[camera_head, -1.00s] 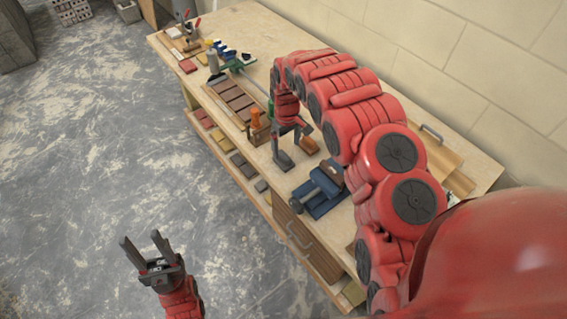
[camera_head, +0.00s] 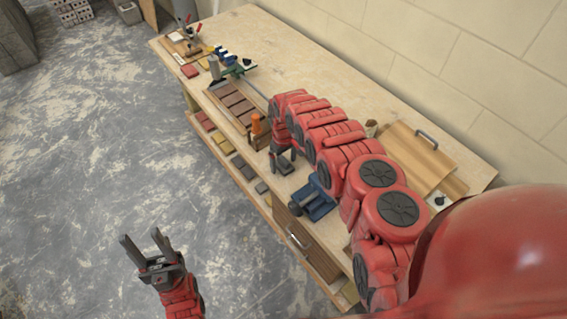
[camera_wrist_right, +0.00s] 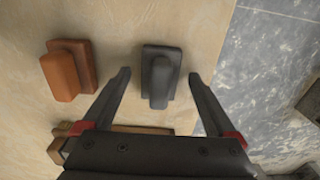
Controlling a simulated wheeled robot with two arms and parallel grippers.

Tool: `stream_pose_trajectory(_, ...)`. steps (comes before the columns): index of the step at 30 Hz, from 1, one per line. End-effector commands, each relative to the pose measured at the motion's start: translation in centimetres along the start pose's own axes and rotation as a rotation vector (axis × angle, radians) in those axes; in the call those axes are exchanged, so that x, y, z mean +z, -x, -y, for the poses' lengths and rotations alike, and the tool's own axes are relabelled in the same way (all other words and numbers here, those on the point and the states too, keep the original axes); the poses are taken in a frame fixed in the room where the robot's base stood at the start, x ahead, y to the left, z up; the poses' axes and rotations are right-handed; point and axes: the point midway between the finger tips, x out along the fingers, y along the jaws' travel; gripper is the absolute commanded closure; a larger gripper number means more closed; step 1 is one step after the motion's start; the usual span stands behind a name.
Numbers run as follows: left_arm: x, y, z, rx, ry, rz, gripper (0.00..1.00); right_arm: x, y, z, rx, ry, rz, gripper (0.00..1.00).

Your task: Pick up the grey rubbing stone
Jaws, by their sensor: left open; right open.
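The grey rubbing stone (camera_wrist_right: 160,77) is a dark grey block with a raised grip, lying on the workbench. In the right wrist view it appears centred between the fingers of my open right gripper (camera_wrist_right: 159,84). In the head view the stone (camera_head: 285,167) shows at the bench's front side, just below the right gripper (camera_head: 283,153). No contact between fingers and stone is visible. My left gripper (camera_head: 145,247) is open and empty over the floor, away from the bench.
An orange-brown block (camera_wrist_right: 64,73) lies left of the stone in the right wrist view. The floor (camera_head: 90,180) in front is clear.

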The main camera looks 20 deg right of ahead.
Motion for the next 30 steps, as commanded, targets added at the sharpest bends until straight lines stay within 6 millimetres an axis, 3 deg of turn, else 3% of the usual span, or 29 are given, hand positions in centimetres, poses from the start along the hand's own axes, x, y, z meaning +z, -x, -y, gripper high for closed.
stream_pose_trajectory(5, 0.0, 0.02, 0.0, 0.0, 0.0, 0.0, 0.5, -0.03, 0.04, -0.02, 0.0, 0.0, -0.001, 0.11)
stream_pose_trajectory(20, 0.0, 0.02, 0.0, 0.0, 0.0, 0.0, 0.5, -0.04, 0.06, -0.03, 0.0, -0.001, -0.001, 1.0)
stream_pose_trajectory(30, 0.01, 0.06, 0.0, 0.0, 0.0, 0.0, 0.5, -0.07, 0.16, -0.04, 0.0, 0.0, -0.001, 1.0)
